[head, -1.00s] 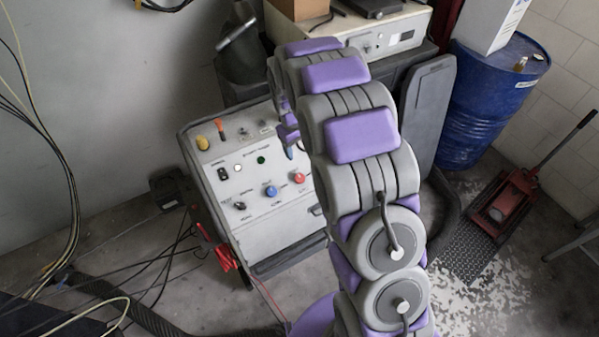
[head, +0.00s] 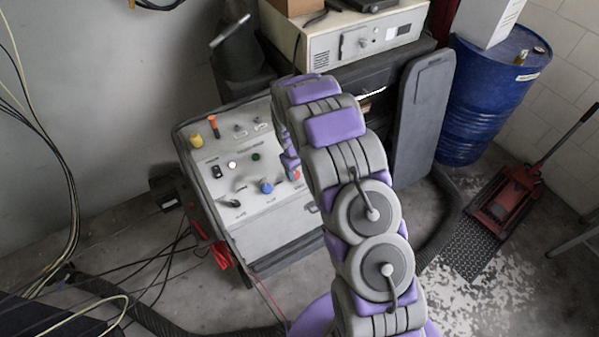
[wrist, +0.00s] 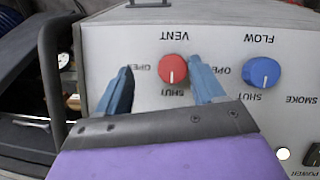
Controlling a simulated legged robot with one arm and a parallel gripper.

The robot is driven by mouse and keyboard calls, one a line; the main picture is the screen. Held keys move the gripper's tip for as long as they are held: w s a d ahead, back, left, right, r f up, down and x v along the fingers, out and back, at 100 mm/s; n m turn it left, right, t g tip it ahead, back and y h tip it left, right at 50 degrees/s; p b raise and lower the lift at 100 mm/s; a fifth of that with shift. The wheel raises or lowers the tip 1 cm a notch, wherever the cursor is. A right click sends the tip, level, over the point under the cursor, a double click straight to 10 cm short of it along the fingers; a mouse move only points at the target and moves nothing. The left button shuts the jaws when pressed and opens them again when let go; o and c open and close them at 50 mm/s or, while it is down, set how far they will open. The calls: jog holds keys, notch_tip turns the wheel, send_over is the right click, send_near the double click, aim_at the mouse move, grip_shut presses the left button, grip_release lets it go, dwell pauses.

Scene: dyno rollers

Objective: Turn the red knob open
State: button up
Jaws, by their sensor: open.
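The red knob (wrist: 173,69) is on the light panel (wrist: 129,34) in the wrist view, under an upside-down VENT label, with OPEN and SHUT marks around it. Its white pointer line runs toward the SHUT mark. My gripper (wrist: 160,85) is open, its two blue fingers to the left and right of the knob. I cannot tell whether either finger touches it.
A blue knob (wrist: 262,72) labelled FLOW sits right of the red knob in the wrist view. The control cart (head: 266,235) also has several switches and a yellow knob (head: 196,140). A blue drum (head: 495,95) and a red jack (head: 505,203) stand to the right.

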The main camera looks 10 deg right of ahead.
aim_at(295, 175)
jog(key=shift+a+f, duration=0.8)
jog(key=shift+f, duration=0.25)
jog(key=shift+a, duration=0.55)
jog(key=shift+w+d, duration=0.1)
jog(key=shift+d, duration=0.9)
jog(key=c, duration=0.3)
jog(key=shift+c, duration=1)
jog(key=shift+a+r, duration=0.1)
jog(key=shift+a, duration=0.4)
jog(key=c, duration=0.6)
jog(key=shift+o, duration=0.2)
jog(key=shift+d, duration=0.15)
